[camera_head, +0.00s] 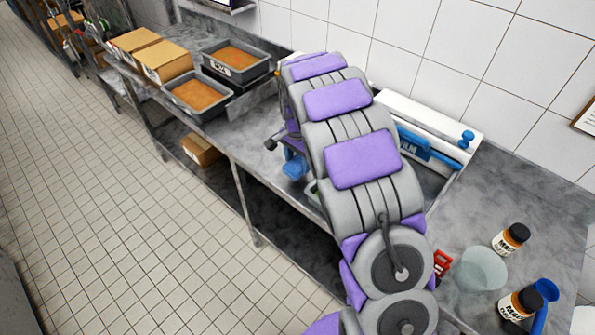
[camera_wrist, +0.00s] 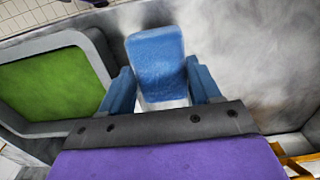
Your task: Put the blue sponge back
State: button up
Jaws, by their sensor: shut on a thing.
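The blue sponge (camera_wrist: 157,62) stands out between the two blue fingers of my gripper (camera_wrist: 162,88) in the wrist view. The gripper is shut on it, with a finger against each side. A grey surface lies behind the sponge; I cannot tell whether it touches it. In the head view, my gripper (camera_head: 294,166) shows as a blue shape over the counter's front part, left of my arm. I cannot tell sponge from fingers there, and my arm hides much of the counter behind.
A green pad in a grey-rimmed tray (camera_wrist: 102,52) lies left of the sponge. Food trays (camera_head: 236,58) and cardboard boxes (camera_head: 162,61) stand at the counter's far left. A clear bowl (camera_head: 481,269) and labelled jars (camera_head: 511,239) stand at the right. A tiled wall backs the counter.

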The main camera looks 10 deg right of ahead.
aim_at(297, 163)
notch_tip(297, 163, down, 5)
jog(key=shift+a+r+b, duration=0.1)
jog(key=shift+r+b, duration=0.05)
jog(key=shift+b, duration=0.4)
jog(key=o, duration=1.1)
